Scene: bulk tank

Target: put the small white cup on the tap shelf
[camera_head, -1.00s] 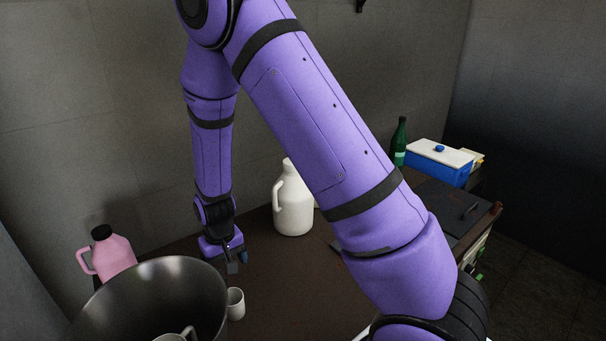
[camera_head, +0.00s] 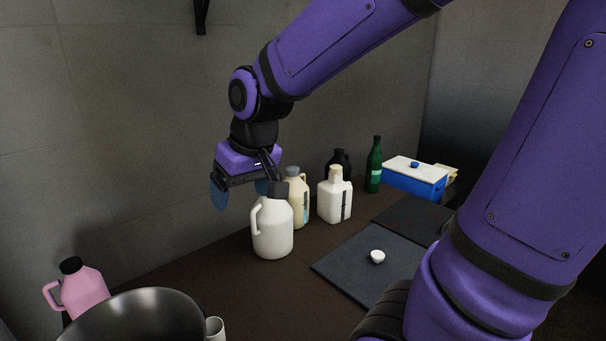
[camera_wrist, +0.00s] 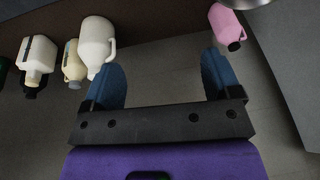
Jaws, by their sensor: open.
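A white cup (camera_head: 215,329) stands at the right of the steel bowl in the head view, at the bottom edge and partly cut off. A small white rounded piece (camera_head: 377,256) sits on the dark mat; I cannot tell whether it is a cup. My gripper (camera_head: 241,189) is raised beside the white jug, well above the tabletop and away from both. In the wrist view my gripper (camera_wrist: 166,77) has its blue fingers wide apart with nothing between them. I cannot make out the tap shelf in either view.
A large steel bowl (camera_head: 148,309) and pink jug (camera_head: 83,292) stand at lower left. A white jug (camera_head: 272,230), cream bottle (camera_head: 297,199), white bottle (camera_head: 334,197) and green bottle (camera_head: 374,166) stand along the wall. A blue box (camera_head: 413,179) is behind the mats.

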